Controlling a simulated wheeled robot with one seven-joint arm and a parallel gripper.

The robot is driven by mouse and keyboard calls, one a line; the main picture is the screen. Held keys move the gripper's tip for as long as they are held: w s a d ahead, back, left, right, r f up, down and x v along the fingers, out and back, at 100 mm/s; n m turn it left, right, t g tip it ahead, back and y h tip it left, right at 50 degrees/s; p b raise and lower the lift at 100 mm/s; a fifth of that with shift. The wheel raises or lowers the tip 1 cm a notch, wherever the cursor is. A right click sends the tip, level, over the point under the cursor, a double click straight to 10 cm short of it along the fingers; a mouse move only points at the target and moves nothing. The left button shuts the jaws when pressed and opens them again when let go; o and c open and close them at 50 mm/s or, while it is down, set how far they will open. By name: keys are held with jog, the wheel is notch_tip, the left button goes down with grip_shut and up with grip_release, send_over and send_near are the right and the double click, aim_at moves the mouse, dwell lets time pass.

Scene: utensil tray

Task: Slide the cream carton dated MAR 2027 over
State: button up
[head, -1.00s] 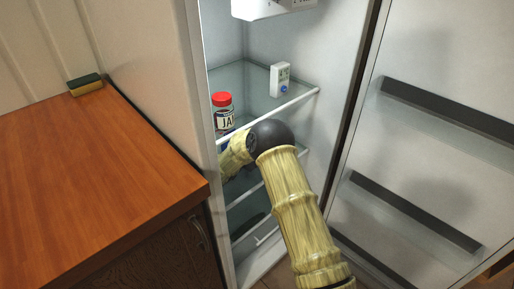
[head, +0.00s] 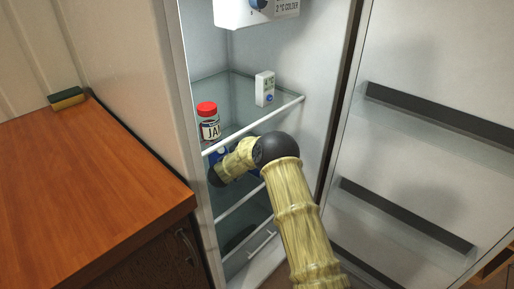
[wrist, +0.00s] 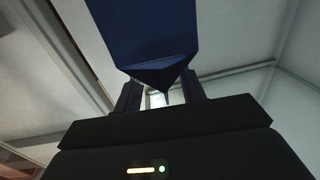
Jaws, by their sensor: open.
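My gripper (wrist: 160,95) is open in the wrist view, with a dark blue carton (wrist: 145,35) close in front of it, between or just beyond the fingers. I cannot tell whether they touch. In the head view my wrist reaches into the fridge below the upper glass shelf, and blue patches of a carton (head: 219,154) show around it. My fingertips are hidden there. No date or label on the carton is readable in either view, so I cannot confirm MAR 2027.
A red-lidded jam jar (head: 208,122) and a white thermometer (head: 264,89) stand on the upper glass shelf (head: 238,115). The fridge door (head: 420,155) is open at right. A wooden counter (head: 85,180) with a sponge (head: 67,98) is at left.

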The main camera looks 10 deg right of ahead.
grip_shut()
jog(key=shift+a, duration=0.1)
